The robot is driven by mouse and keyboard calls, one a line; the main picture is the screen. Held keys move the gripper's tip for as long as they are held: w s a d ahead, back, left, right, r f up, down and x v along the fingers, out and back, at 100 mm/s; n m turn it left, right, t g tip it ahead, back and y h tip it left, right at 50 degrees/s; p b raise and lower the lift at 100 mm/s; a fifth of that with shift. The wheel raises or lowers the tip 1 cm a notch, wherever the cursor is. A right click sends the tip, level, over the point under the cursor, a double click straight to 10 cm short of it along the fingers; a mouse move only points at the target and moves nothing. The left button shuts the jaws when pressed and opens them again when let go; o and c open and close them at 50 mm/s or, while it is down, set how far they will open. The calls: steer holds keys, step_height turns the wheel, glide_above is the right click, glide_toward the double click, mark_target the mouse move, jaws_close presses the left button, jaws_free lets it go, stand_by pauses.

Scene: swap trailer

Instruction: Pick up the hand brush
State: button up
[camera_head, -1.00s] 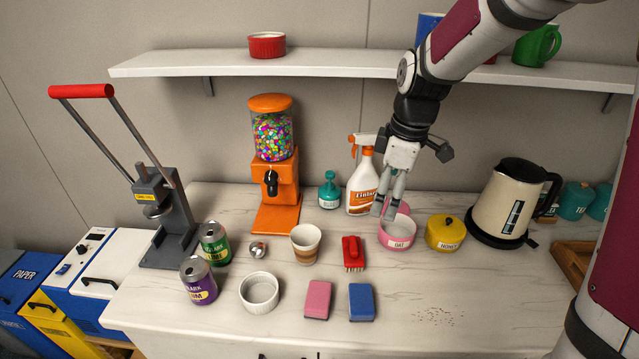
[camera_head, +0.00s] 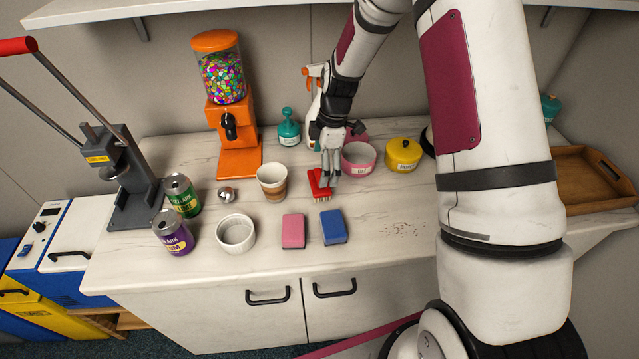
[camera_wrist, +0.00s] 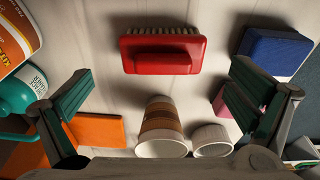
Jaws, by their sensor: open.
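The red hand brush (camera_head: 318,188) lies on the white marbled counter, between the paper cup and the pink bowl. In the wrist view the brush (camera_wrist: 163,54) shows whole, with its raised handle facing the camera and pale bristles along its upper side. My gripper (camera_head: 331,174) is over the right part of the brush in the head view. In the wrist view its two fingers (camera_wrist: 163,104) are spread wide, one on each side, with the brush beyond them. The gripper is open and empty. The head view does not show the gap between fingers and brush clearly.
A paper cup (camera_head: 272,181) stands just left of the brush, and a pink bowl (camera_head: 357,163) just right. Pink (camera_head: 293,231) and blue (camera_head: 333,228) sponges lie in front. A spray bottle (camera_head: 312,112) stands behind. Crumbs (camera_head: 405,230) lie on the otherwise clear counter at right.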

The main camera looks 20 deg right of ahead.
steer(key=f, duration=0.1)
steer(key=f+p, duration=0.1)
steer(key=f, duration=0.1)
steer(key=a+f, duration=0.1)
steer(key=f, duration=0.1)
steer(key=shift+s, duration=0.2)
steer(key=shift+w+f, duration=0.1)
steer(key=shift+f, duration=0.3)
steer(key=c, duration=1.2)
